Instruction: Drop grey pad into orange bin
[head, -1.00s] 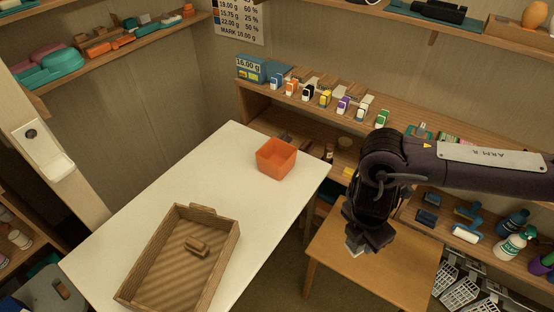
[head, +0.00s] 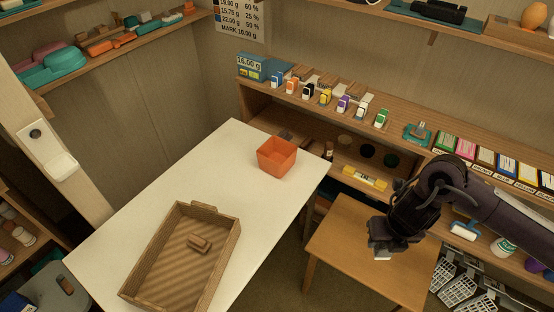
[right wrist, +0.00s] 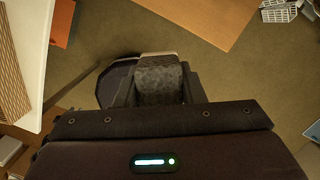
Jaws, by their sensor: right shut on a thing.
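The orange bin (head: 276,160) stands upright at the far right corner of the white table (head: 262,205). A bit of orange, likely the bin, shows at the upper left of the right wrist view (right wrist: 62,22). My right gripper (head: 383,248) is over the small wooden table, to the right of and apart from the bin. It is shut on the grey pad (right wrist: 160,78), which sits between the fingers in the right wrist view. Only a pale end of the pad (head: 382,257) shows below the fingers in the head view. My left gripper is out of view.
A wooden tray (head: 230,240) with a small wooden block (head: 199,243) lies on the white table. The small wooden table (head: 345,255) has bare top. A shelf (head: 400,135) with small boxes runs along the back wall. A floor gap separates the tables.

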